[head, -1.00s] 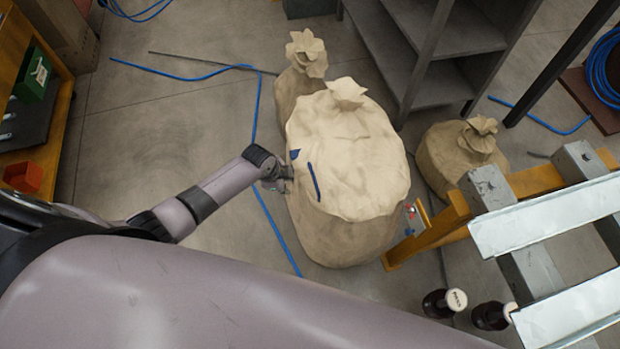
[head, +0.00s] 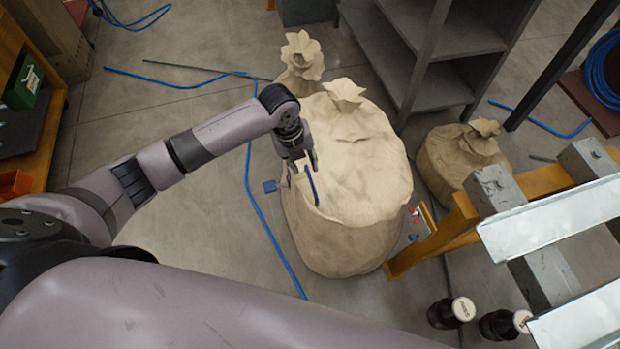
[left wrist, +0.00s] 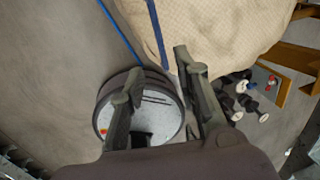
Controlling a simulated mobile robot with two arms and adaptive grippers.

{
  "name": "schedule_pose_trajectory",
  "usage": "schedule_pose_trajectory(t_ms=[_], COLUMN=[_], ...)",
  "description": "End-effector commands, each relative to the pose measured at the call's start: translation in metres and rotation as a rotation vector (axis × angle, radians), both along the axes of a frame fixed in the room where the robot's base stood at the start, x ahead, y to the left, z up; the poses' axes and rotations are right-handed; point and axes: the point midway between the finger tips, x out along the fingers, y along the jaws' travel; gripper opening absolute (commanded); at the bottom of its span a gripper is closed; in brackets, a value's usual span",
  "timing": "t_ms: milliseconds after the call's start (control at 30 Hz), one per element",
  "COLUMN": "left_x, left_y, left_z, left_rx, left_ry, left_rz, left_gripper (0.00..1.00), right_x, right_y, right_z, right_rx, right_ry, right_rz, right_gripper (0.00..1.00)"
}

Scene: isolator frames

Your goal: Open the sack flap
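The large tan sack (head: 355,225) stands on the floor with a gathered top and a lighter flap (head: 370,180) draped over it. A dark blue strip (head: 312,186) lies near the flap's left edge; a blue strip (left wrist: 156,30) also shows in the left wrist view. A small blue tab (head: 270,186) shows just left of the sack; its attachment is unclear. My left gripper (head: 303,166) points down at the sack's upper left side, beside the strip. In the left wrist view its fingers (left wrist: 158,65) are spread, with the strip appearing between them; contact is unclear. My right gripper is out of view.
Smaller tied sacks stand behind (head: 301,62) and to the right (head: 463,155). A grey shelf (head: 440,85) rises behind, and an orange frame (head: 430,245) is close on the right. A blue cable (head: 262,205) runs along the floor at left, which is otherwise mostly open.

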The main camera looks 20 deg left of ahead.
Motion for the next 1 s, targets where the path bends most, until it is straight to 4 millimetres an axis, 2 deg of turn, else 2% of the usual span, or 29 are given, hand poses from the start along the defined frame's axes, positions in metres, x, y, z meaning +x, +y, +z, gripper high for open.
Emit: schedule_pose_trajectory(t_ms=[33,200,400,600,867,1000], left_x=[0.0,0.005,0.008,0.01,0.01,0.01], left_y=[-0.002,-0.009,-0.013,-0.015,-0.015,-0.015], left_z=[-0.013,-0.049,-0.08,-0.092,-0.094,-0.093], left_rx=[0.0,-0.002,-0.001,0.0,0.0,0.0], left_ry=[0.005,0.003,0.002,-0.001,-0.001,-0.001], left_rz=[0.001,0.002,0.002,0.001,0.001,0.001], left_gripper=[0.3,0.3,0.3,0.3,0.3,0.22], right_x=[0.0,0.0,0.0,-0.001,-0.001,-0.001], right_y=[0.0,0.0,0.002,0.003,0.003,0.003], right_z=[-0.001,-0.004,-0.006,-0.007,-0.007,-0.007], right_rx=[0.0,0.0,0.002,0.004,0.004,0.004], right_ry=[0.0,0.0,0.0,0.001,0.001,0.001], right_rz=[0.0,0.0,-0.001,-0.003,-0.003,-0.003], right_gripper=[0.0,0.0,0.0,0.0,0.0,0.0])
